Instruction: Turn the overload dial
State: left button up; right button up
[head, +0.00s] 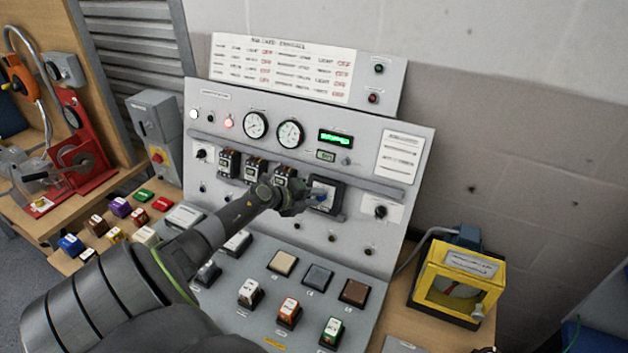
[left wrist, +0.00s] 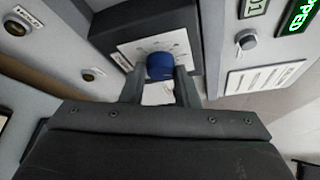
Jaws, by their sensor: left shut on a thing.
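The overload dial is a blue knob (left wrist: 160,66) on a white-faced dark unit (head: 326,195) on the upright grey panel, right of a row of black modules. My left gripper (head: 300,203) reaches the unit from the left. In the left wrist view its two fingers (left wrist: 160,85) stand on either side of the blue knob, shut on it. The white scale plate (left wrist: 135,48) shows around the knob; its marks are too small to read. My right gripper is in neither view.
A green-lit display (head: 336,139) and two round gauges sit above. A black knob (head: 381,212) is to the right. A yellow box (head: 455,282) stands at right. A grey switch box (head: 157,135) stands at left.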

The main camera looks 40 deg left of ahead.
pick_arm(q)
jog(key=shift+r+m, duration=0.1)
jog(key=shift+m, duration=0.5)
jog(key=o, duration=1)
jog(key=shift+w, duration=0.1)
jog(key=shift+s+a+r, duration=0.1)
jog(key=shift+s, duration=0.4)
jog(key=shift+d+r+b+v, duration=0.15)
jog(key=shift+b+v, duration=0.1)
jog(key=shift+v, duration=2.45)
jog(key=shift+r+b+v, duration=0.15)
jog(key=shift+b+v, duration=0.1)
jog(key=shift+v, duration=2.45)
jog(key=shift+d+r+b+v, duration=0.15)
jog(key=shift+b+v, duration=0.1)
jog(key=shift+v, duration=2.5)
jog(key=shift+w+a, duration=0.1)
